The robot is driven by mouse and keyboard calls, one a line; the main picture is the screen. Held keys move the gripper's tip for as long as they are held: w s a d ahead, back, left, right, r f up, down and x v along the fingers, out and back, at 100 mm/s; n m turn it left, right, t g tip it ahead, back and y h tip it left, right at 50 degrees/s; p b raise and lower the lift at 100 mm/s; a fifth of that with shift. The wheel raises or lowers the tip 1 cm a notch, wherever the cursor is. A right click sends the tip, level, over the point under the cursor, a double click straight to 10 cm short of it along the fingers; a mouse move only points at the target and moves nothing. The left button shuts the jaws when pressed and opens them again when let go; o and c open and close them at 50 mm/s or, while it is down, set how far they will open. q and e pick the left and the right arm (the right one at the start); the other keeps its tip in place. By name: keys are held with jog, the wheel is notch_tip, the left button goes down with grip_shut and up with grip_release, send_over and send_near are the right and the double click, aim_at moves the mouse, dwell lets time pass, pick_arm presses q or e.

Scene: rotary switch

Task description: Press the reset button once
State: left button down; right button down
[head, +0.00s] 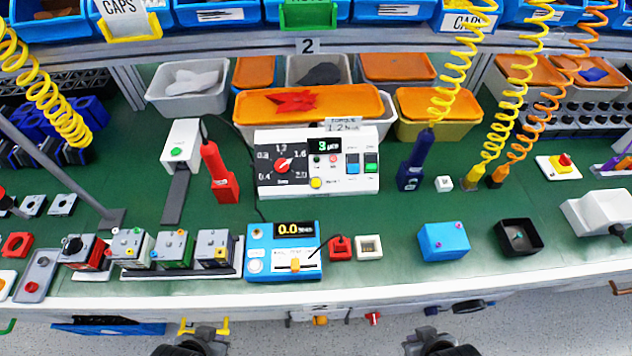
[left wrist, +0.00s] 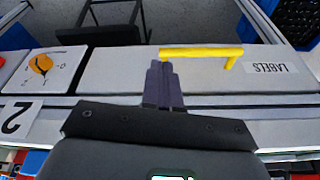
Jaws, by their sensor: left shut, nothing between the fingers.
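A white controller box (head: 345,172) with a black dial panel, a red knob (head: 283,165) and a green digit display stands at mid-bench. Its face carries a yellow round button (head: 316,183), small red and white buttons, and blue and green switches. The small print is too blurred to tell which button is reset. My left gripper (head: 205,331) is at the bottom of the head view, in front of the bench edge and far from the box. In the left wrist view its fingers (left wrist: 163,85) are together and empty. My right gripper (head: 425,332) is also in front of the bench; its fingers are unclear.
A blue meter (head: 283,250) reading 0.0 stands before the box. A red screwdriver (head: 220,173) and a blue one (head: 414,160) flank the box. Yellow coiled cables hang above. A yellow handle (left wrist: 200,52) and orange knob (left wrist: 41,65) are on the bench front.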

pick_arm(q)
jog(key=shift+d, duration=0.1)
dwell(0.6)
jog(key=w+d+r+m+t+p, duration=0.1)
jog(key=w+d+r+m+p, duration=0.1)
jog(key=r+p, duration=1.25)
jog(key=w+d+r+m+p, duration=0.1)
jog(key=w+d+r+p, duration=0.15)
jog(key=r+p, duration=1.15)
jog(key=w+d+f+m+t+h+p, duration=0.1)
jog(key=w+d+m, duration=0.4)
jog(key=m, duration=0.6)
jog(key=w+d+f+m+t+h+p, duration=0.1)
jog(key=w+d+f+m+t+h, duration=0.2)
jog(key=w+d+m, duration=0.3)
jog(key=w+d+f+m+t+h+p, duration=0.1)
jog(key=w+d+f+m+t, duration=0.3)
jog(key=w+m, duration=0.6)
jog(key=d+m+h, duration=0.1)
jog(key=d+m, duration=0.1)
jog(key=m, duration=0.5)
jog(key=shift+f+t+p, duration=0.3)
jog(key=shift+p, duration=0.1)
